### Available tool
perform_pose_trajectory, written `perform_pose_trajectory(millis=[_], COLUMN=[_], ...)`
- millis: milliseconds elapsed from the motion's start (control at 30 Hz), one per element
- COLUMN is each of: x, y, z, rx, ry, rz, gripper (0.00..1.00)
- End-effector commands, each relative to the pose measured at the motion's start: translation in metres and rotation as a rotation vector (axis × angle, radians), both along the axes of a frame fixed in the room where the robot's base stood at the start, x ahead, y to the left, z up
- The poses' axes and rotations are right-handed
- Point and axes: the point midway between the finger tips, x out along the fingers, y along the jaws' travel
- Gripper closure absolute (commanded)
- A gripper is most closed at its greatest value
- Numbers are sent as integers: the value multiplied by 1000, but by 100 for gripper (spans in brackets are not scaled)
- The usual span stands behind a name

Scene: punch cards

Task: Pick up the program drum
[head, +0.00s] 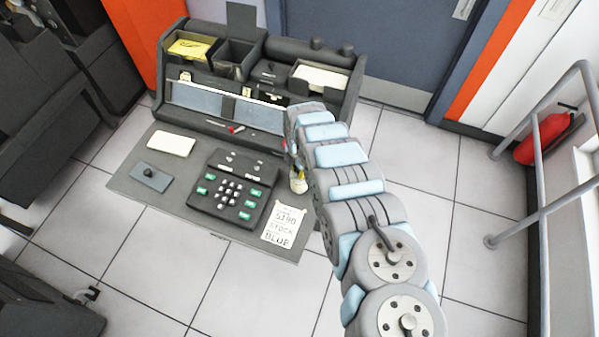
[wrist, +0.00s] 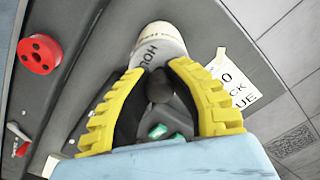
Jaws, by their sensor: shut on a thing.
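A pale cylinder with dark lettering (wrist: 158,42) lies between and beyond my yellow-padded fingers in the wrist view. It also shows as a small whitish shape (head: 298,185) under my gripper in the head view, at the right of the keypad unit. It may be the program drum, but its full shape is hidden. A dark rounded knob (wrist: 160,89) shows between the fingers. My gripper (wrist: 166,70) is shut on the cylinder. Whether the cylinder touches the desk cannot be told.
The keypad unit (head: 233,187) and a printed card (head: 284,224) are close to the gripper. A red round part with holes (wrist: 40,53) lies to the left in the wrist view. A shelf unit (head: 345,80) stands along the desk's back.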

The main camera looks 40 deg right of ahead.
Motion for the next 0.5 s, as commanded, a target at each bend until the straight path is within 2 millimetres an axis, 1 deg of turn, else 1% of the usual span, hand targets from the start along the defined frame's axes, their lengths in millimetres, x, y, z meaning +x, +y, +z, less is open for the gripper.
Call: perform_pose_trajectory(millis=[267,500], x=[0,-11], y=[-2,6], z=[29,44], rx=[-5,-1], ry=[-1,-1], rz=[0,2], gripper=[100,100])
